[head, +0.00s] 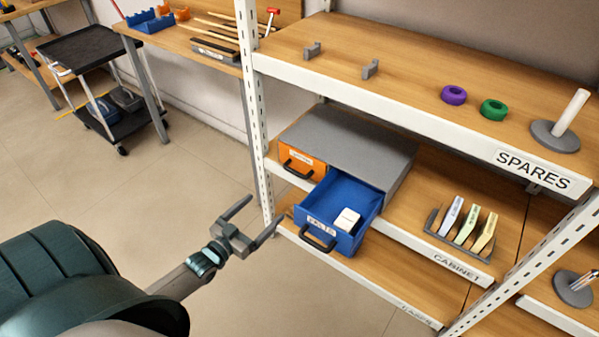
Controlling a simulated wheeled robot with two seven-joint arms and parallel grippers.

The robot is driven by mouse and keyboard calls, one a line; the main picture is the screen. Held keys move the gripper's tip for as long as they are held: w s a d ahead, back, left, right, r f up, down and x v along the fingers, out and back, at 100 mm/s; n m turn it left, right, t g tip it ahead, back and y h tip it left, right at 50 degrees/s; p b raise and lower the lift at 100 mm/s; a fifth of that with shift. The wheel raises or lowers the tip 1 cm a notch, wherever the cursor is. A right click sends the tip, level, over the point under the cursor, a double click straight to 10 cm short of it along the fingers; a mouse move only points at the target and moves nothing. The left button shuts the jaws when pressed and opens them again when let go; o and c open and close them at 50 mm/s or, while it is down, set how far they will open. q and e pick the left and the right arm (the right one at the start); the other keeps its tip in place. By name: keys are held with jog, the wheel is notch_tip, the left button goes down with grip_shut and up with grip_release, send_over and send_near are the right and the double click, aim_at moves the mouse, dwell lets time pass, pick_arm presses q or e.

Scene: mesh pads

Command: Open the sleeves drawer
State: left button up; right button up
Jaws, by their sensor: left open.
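A grey cabinet (352,138) with two drawers stands on the middle shelf. Its orange drawer (311,168) is on the left, shut, with a dark handle (297,170) and a label too small to read. Its blue drawer (352,238) is pulled out, with a label that seems to read BELTS and a dark handle (318,239). A white block (347,219) lies inside it. My left gripper (267,205) is open and empty, in front of the shelf, to the left of the blue drawer and below the orange one. It appears apart from both handles.
A white shelf post (256,120) stands left of the cabinet. A rack of coloured pieces (463,230) sits to its right. The SPARES shelf (400,85) above holds a purple ring (453,95), green ring (493,109) and peg stand (556,134).

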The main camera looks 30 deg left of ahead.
aim_at(293, 173)
pick_arm(q)
jog(key=shift+w+a+r+t, duration=0.15)
jog(key=shift+r, duration=0.3)
jog(key=shift+w+a+r+t, duration=0.1)
jog(key=shift+a+r+t, duration=0.05)
jog(key=shift+r, duration=0.3)
pick_arm(e)
jog(key=shift+d+r, duration=0.1)
jog(key=shift+r, duration=0.25)
pick_arm(q)
jog(key=shift+w, duration=0.1)
jog(key=w, duration=0.5)
jog(key=w+d, duration=0.1)
jog(key=w, duration=1)
jog(key=shift+d+f+b, duration=0.1)
jog(key=shift+d+b, duration=0.05)
jog(key=shift+b, duration=0.2)
jog(key=shift+w, duration=0.6)
pick_arm(e)
jog(key=shift+r, duration=1.2)
